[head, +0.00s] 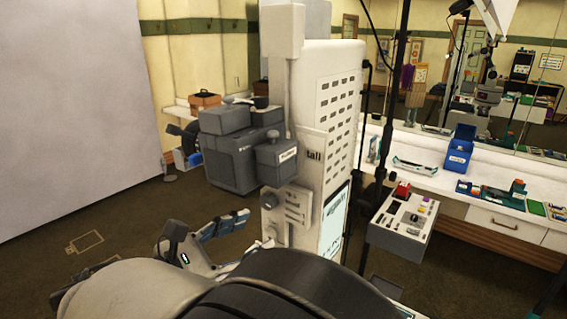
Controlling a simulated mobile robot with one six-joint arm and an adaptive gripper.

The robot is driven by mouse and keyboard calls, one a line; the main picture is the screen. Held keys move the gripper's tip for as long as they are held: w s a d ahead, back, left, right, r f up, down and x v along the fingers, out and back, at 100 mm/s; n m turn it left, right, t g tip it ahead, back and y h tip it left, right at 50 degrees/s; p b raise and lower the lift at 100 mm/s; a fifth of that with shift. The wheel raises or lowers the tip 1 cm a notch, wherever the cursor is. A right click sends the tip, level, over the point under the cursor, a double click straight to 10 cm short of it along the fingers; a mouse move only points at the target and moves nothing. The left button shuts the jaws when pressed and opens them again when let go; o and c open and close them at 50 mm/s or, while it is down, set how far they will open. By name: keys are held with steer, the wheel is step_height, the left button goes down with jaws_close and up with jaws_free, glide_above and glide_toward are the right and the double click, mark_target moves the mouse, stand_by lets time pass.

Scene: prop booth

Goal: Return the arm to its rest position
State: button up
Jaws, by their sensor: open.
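Large rounded dark and pale links of my arm (270,285) fill the bottom of the head view, close to the camera. The arm looks folded near my body. I cannot make out my gripper; the near links hide what lies behind them. Just beyond the links, a small dark and white piece (175,243) and a blue-grey segmented piece (225,225) show, partly covered. I cannot tell what they belong to.
A tall white slotted cabinet (325,130) with grey boxes (235,145) stands ahead. A control panel box (402,222) is to its right. A white counter (480,190) holds a blue bin (459,148). Open floor (120,225) lies at left.

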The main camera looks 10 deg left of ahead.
steer(key=s+d+f+m+g+y, duration=0.1)
steer(key=s+d+m+g, duration=0.15)
steer(key=d, duration=0.45)
steer(key=s+d+f+m+g, duration=0.1)
steer(key=d+f+m+g, duration=0.2)
steer(key=d, duration=0.5)
steer(key=s+d+m+g+y, duration=0.1)
steer(key=s+d+m+g, duration=0.2)
steer(key=d, duration=0.4)
steer(key=s+d+f+m+y, duration=0.2)
steer(key=s+m+y, duration=0.2)
steer(key=s+m, duration=0.2)
steer(key=s+d+f+m+y+b, duration=0.1)
steer(key=s+d+f+m+y, duration=0.1)
steer(key=s+m, duration=0.4)
steer(key=f+m+y, duration=0.1)
steer(key=m+y, duration=0.1)
steer(key=m, duration=0.1)
steer(key=shift+s+d+f, duration=0.15)
steer(key=shift+s+f, duration=0.1)
steer(key=shift+f, duration=0.1)
steer(key=shift+d+m, duration=0.1)
steer(key=shift+m, duration=0.25)
